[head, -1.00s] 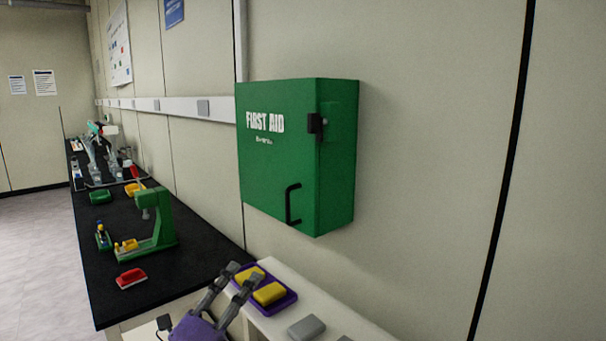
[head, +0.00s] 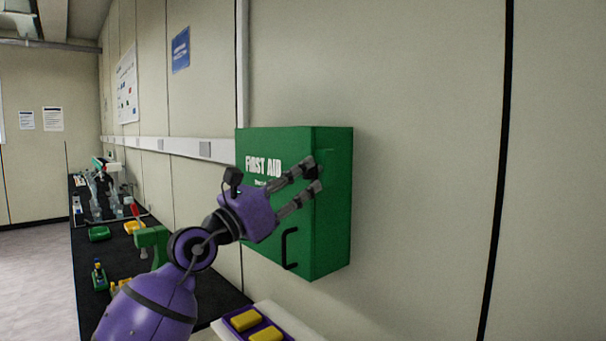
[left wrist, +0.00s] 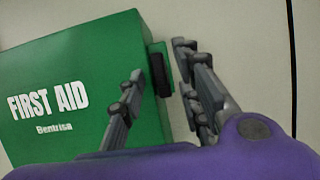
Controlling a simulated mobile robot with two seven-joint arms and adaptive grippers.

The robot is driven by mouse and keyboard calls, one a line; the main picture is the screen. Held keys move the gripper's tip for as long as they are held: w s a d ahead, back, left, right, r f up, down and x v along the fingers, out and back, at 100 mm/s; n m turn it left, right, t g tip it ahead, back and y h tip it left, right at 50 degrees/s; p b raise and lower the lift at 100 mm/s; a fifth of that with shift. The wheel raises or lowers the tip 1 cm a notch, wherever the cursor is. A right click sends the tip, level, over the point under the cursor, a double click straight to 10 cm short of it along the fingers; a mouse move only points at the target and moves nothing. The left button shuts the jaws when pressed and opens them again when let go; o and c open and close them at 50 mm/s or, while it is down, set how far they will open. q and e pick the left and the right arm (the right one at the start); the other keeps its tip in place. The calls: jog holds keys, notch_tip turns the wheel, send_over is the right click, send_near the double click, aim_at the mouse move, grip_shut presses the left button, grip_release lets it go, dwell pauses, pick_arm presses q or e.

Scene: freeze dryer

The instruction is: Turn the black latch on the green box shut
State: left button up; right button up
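The green first aid box (head: 334,232) hangs on the wall, its front door looking closed against its body. It also fills the left of the left wrist view (left wrist: 60,60). The black latch (left wrist: 158,72) shows in the left wrist view at the box's edge, with a green block beside it. In the head view the latch is largely hidden by my fingers. My left gripper (head: 315,176) is open in front of the box, its fingertips near the latch. In the left wrist view its fingers (left wrist: 158,62) stand on either side of the latch; contact cannot be told. My right gripper is not in view.
A black handle (head: 288,248) sticks out low on the box's front. Below are a purple tray (head: 258,322) with yellow pieces and a black bench (head: 82,262) with lab items on the left. The wall right of the box is clear.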

pick_arm(q)
jog(key=shift+x, duration=0.85)
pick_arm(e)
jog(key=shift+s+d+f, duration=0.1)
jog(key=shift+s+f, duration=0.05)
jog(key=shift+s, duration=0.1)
